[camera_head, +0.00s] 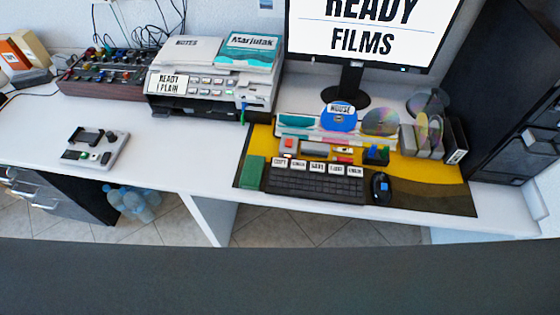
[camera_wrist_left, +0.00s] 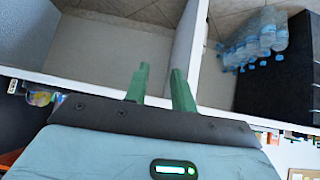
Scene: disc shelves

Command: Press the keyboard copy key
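The black keyboard (camera_head: 313,187) lies on the yellow and dark mat at the right part of the desk, in the head view. A row of white labelled keys runs along its back edge. The leftmost one, which seems to read COPY (camera_head: 280,162), is the copy key. My left gripper (camera_wrist_left: 160,84) shows only in the left wrist view. Its two green fingers are apart with nothing between them, over a white edge with the floor beyond. The keyboard is not seen in that view. My right gripper is in neither view.
A green block (camera_head: 251,172) stands left of the keyboard and a black mouse (camera_head: 381,188) right of it. Small blocks and discs stand behind it, before the monitor (camera_head: 372,35). A printer (camera_head: 215,82) and mixer (camera_head: 105,77) stand further left.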

